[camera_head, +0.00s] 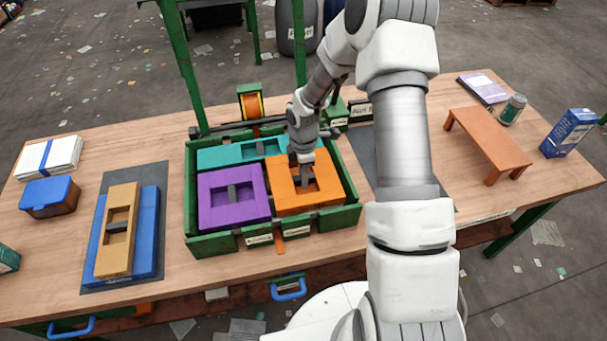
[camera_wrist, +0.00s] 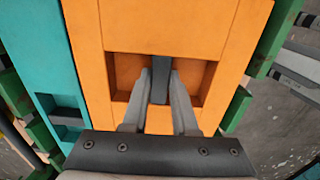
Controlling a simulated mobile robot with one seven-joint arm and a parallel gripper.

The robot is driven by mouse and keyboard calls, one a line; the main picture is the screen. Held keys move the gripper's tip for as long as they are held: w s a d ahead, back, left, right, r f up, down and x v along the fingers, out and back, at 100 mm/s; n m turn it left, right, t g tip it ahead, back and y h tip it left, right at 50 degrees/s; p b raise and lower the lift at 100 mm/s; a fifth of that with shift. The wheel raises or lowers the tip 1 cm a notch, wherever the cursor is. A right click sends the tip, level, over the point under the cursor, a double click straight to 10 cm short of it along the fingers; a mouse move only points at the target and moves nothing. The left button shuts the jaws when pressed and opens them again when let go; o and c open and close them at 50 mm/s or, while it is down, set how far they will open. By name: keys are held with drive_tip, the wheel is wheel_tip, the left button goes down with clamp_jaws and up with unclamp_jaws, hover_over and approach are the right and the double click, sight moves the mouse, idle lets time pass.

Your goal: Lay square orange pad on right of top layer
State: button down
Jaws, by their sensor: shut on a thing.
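The square orange pad (camera_head: 329,193) lies flat in the right part of the green tray (camera_head: 222,243), beside the purple pad (camera_head: 210,211) and in front of the teal pad (camera_head: 222,156). My gripper (camera_head: 305,180) is over the orange pad's middle recess. In the wrist view, my gripper (camera_wrist: 160,88) is shut on the dark grip bar across the recess of the orange pad (camera_wrist: 165,28). Whether the pad rests fully on what is beneath it cannot be told. The teal pad (camera_wrist: 38,55) shows at the left of the wrist view.
A tan pad (camera_head: 116,250) lies on a blue pad (camera_head: 145,235) on a dark mat at the left. A blue-lidded box (camera_head: 49,195) stands at far left. An orange bench (camera_head: 490,139), a can (camera_head: 512,109) and a blue carton (camera_head: 570,132) stand at right.

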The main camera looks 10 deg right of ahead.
drive_tip(key=shift+f, duration=0.2)
drive_tip(key=shift+f+b, duration=0.5)
drive_tip(key=shift+b, duration=0.05)
drive_tip(key=c, duration=0.6)
unclamp_jaws()
drive_tip(key=shift+r, duration=0.1)
wheel_tip(320, 180, up, 17)
drive_tip(key=p, duration=0.1)
drive_tip(key=shift+r, duration=0.15)
